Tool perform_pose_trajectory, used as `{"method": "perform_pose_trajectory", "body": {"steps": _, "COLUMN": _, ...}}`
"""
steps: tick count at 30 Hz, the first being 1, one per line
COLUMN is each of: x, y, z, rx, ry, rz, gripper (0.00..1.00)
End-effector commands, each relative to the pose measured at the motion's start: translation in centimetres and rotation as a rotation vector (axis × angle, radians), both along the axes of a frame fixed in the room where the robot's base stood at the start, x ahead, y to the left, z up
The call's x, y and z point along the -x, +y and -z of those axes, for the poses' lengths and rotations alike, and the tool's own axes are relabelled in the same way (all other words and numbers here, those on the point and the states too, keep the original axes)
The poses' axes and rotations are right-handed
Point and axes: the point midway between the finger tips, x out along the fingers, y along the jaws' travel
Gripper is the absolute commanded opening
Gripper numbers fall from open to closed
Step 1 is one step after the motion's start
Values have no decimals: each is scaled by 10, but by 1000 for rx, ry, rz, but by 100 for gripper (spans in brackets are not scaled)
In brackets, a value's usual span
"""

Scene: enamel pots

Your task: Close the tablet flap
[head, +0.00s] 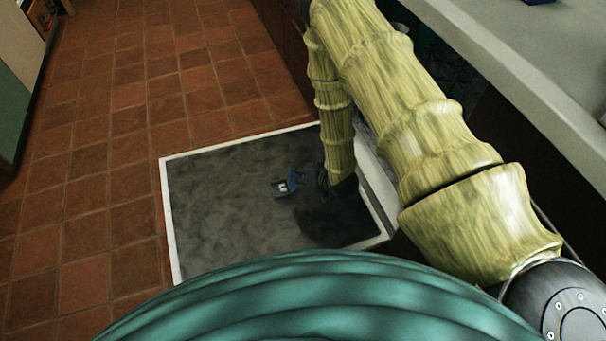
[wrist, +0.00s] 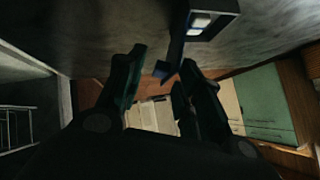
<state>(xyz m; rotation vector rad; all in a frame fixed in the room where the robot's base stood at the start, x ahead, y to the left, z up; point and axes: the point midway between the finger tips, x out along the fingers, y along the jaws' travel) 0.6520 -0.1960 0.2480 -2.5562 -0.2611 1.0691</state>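The tablet compartment (head: 281,188) is a small dark blue box with white inside, set in the grey inner face of a lowered door (head: 225,215). It also shows at the top of the wrist view (wrist: 204,22). A dark strip with a blue end (wrist: 175,58), seemingly the raised flap, stands out from the door beside the compartment. My gripper (head: 312,180) is low over the door, just right of the compartment in the head view. In the wrist view its fingers (wrist: 164,62) are spread, with the strip's end seen near the gap. I cannot tell whether they touch it.
The door has a white rim and lies over a red tiled floor (head: 110,120). A grey counter (head: 520,60) runs along the right side, close to my arm. A dark rack (wrist: 18,125) shows at left in the wrist view. The floor left of the door is clear.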

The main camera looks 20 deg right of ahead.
Motion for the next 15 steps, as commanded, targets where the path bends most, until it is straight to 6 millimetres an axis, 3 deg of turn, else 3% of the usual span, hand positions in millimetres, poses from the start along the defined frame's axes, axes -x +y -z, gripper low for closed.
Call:
{"method": "perform_pose_trajectory", "body": {"steps": 4, "x": 0, "y": 0, "z": 0, "rx": 0, "ry": 0, "rz": 0, "gripper": 34}}
{"method": "perform_pose_trajectory", "body": {"steps": 10, "x": 0, "y": -1, "z": 0, "rx": 1, "ry": 0, "rz": 1, "gripper": 0}}
{"method": "perform_pose_trajectory", "body": {"steps": 15, "x": 1, "y": -1, "z": 0, "rx": 3, "ry": 1, "rz": 3, "gripper": 0}}
